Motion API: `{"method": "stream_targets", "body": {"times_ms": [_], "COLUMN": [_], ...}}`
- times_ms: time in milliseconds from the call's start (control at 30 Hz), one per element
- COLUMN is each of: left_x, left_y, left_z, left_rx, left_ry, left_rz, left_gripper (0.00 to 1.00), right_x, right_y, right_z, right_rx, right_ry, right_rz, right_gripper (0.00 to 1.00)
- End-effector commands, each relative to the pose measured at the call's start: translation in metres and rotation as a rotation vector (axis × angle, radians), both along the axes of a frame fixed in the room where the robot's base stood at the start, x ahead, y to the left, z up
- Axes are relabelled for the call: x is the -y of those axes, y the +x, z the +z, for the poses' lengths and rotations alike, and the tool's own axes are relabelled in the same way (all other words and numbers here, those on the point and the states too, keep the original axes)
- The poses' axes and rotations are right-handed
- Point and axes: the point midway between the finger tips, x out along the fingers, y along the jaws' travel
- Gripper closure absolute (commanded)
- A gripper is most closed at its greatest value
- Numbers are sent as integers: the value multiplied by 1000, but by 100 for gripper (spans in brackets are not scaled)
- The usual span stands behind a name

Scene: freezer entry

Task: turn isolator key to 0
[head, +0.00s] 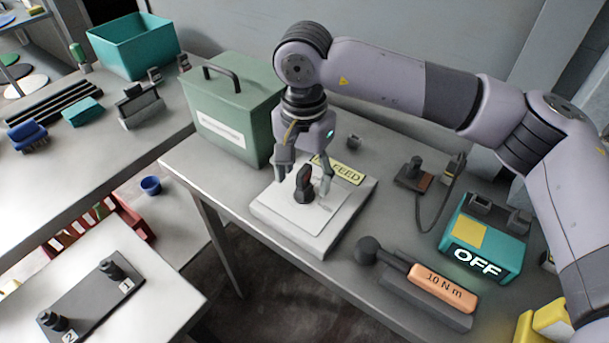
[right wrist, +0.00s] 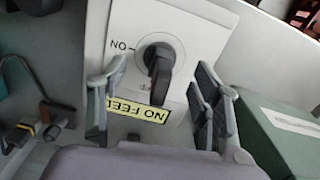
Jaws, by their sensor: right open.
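The isolator key (head: 304,186) is a black knob with a red mark, on a pale panel box (head: 275,222) on the grey bench. In the right wrist view the black key (right wrist: 159,66) sits on a round dial, its handle pointing down the picture. "ON" is printed left of the dial; small marks below it are too blurred to read. A yellow "NO FEED" label (right wrist: 140,109) lies beyond the handle end. My right gripper (head: 305,184) is open above the panel, its fingers either side of the key with gaps visible in the wrist view (right wrist: 155,100). My left gripper is not seen.
A green box (head: 234,108) with a handle stands close left of the panel. A teal unit reading "OFF" (head: 482,248) and an orange-handled "10 N m" tool (head: 442,288) lie to the right. A small block with a cable (head: 413,175) is behind.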

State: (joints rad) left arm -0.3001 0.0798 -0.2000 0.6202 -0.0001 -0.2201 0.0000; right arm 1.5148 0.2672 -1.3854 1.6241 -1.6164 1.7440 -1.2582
Motion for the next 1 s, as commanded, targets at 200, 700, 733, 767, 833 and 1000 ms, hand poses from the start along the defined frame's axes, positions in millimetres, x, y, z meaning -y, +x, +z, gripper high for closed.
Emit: {"method": "stream_targets", "body": {"times_ms": [200, 700, 733, 767, 833, 1000], "left_x": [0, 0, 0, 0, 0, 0], "left_y": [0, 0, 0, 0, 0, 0], "left_z": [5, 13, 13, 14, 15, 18], "left_rx": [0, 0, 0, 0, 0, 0], "left_ry": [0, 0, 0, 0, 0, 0], "left_rz": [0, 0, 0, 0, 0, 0], "left_gripper": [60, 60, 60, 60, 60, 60], "right_x": [0, 0, 0, 0, 0, 0], "right_y": [0, 0, 0, 0, 0, 0], "right_z": [10, 30, 32, 33, 35, 42], "right_rx": [1, 0, 0, 0, 0, 1], "right_ry": [1, 0, 0, 0, 0, 1], "right_rz": [0, 0, 0, 0, 0, 0], "right_gripper": [41, 41, 41, 41, 41, 41]}}
